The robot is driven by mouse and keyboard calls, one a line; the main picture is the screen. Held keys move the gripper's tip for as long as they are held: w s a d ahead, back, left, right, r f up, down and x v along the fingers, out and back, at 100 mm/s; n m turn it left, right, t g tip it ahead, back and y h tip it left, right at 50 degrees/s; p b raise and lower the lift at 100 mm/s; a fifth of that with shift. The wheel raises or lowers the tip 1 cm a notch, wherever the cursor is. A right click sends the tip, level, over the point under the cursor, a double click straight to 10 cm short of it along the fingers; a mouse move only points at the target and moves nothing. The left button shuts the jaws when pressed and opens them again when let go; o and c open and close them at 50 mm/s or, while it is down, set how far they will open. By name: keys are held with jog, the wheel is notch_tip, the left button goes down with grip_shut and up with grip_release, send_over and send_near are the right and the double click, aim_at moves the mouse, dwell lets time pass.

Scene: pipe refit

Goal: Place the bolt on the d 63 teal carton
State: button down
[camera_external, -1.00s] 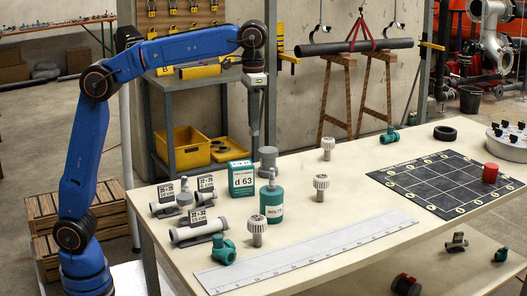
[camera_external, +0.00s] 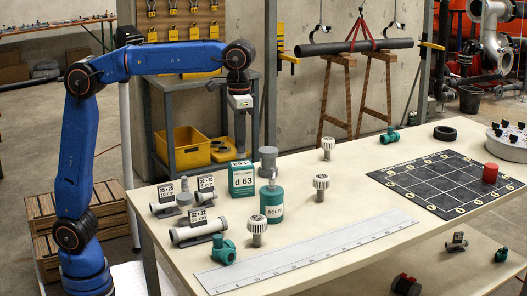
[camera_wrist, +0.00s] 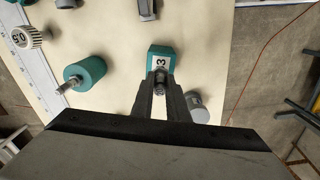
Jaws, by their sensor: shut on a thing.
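The d 63 teal carton (camera_external: 242,182) stands upright on the table, left of the teal BOLTS container. It shows in the wrist view (camera_wrist: 155,52) just beyond my fingertips. My gripper (camera_external: 240,152) points down, right above the carton. In the wrist view my gripper (camera_wrist: 160,88) is shut on the bolt (camera_wrist: 160,76), a small grey metal piece between the fingertips. The bolt lines up with the carton's top. I cannot tell whether the bolt touches it. In the external view the bolt is too small to make out.
The teal BOLTS container (camera_external: 272,204) with a grey stud on top stands close to the carton's right. A grey cylinder (camera_external: 268,158) stands behind it. Pipe pieces with labels (camera_external: 198,229) lie to the left. A long ruler (camera_external: 305,254) lies in front.

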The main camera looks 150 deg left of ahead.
jog(key=shift+f, duration=1)
jog(key=shift+f, duration=0.15)
jog(key=c, duration=1.7)
grip_release()
notch_tip(320, 180, up, 12)
jog(key=shift+r, duration=0.15)
